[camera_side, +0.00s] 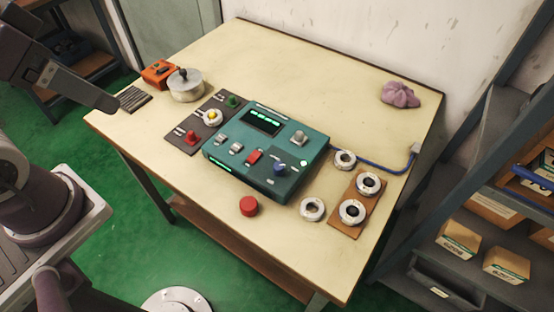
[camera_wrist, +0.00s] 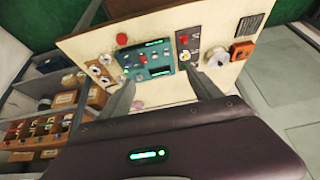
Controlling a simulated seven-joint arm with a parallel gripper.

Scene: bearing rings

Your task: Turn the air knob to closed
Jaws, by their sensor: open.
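A teal control box (camera_side: 240,152) sits on the cream table. Its top carries a blue knob (camera_side: 280,169) on a dark panel, a grey knob (camera_side: 298,138), a red switch (camera_side: 254,157), pale switches and a green-lit display. Labels are too small to read, so I cannot tell for sure which knob is the air knob. The box also shows in the wrist view (camera_wrist: 150,71). My gripper (camera_wrist: 160,77) is open and empty, its fingers wide apart. In the side view it hangs at the upper left, off the table's left edge, well away from the box.
White rings (camera_side: 312,209) and a brown board (camera_side: 344,223) lie right of the box. A red button (camera_side: 249,206) is in front. A dark button panel (camera_side: 193,141), a round metal pot (camera_side: 186,90) and an orange box (camera_side: 158,73) stand left. A purple cloth (camera_side: 401,95) lies behind.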

